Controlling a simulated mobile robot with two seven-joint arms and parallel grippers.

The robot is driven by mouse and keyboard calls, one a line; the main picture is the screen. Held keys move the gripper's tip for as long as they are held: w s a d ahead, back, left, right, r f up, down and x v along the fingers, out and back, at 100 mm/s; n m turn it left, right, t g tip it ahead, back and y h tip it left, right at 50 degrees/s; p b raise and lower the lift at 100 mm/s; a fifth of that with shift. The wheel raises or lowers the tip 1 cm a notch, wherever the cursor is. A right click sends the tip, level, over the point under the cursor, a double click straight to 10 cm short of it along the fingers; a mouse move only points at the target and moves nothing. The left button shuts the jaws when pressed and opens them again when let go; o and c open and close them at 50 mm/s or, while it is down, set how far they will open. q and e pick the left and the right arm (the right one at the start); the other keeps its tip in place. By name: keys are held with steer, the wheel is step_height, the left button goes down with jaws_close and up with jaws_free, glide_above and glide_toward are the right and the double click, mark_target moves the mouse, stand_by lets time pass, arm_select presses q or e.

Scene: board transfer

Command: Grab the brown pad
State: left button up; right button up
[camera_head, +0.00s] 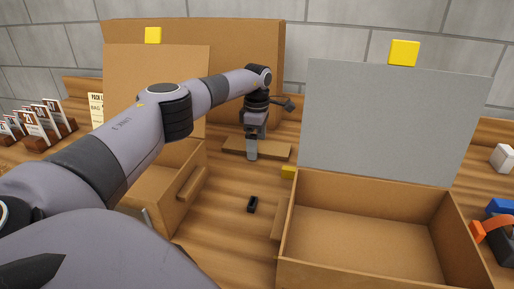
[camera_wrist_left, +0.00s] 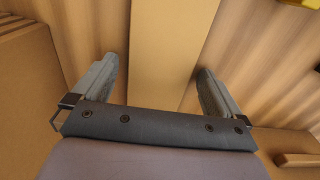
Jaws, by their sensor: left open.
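The brown pad (camera_head: 275,151) is a flat, light-brown slab lying on the wooden table between the two boxes, towards the back. In the left wrist view the pad (camera_wrist_left: 165,40) runs up the middle, between my two fingers. My left gripper (camera_head: 252,150) points down at the pad and hides part of it. In the wrist view the left gripper (camera_wrist_left: 158,66) is open, with one finger on each side of the pad and a visible gap on both sides. I cannot tell how far above the table the fingertips are. My right gripper is not in view.
An open brown box (camera_head: 365,190) with a grey upright panel (camera_head: 395,115) stands right. Another brown box (camera_head: 190,205) stands left, partly behind my arm. A small black object (camera_head: 252,204) lies between them. A yellow block (camera_head: 404,52) tops the grey panel. Labelled cards stand far left.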

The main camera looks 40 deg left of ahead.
arm_select(q)
steer(key=c, duration=1.1)
steer(key=shift+o, duration=0.2)
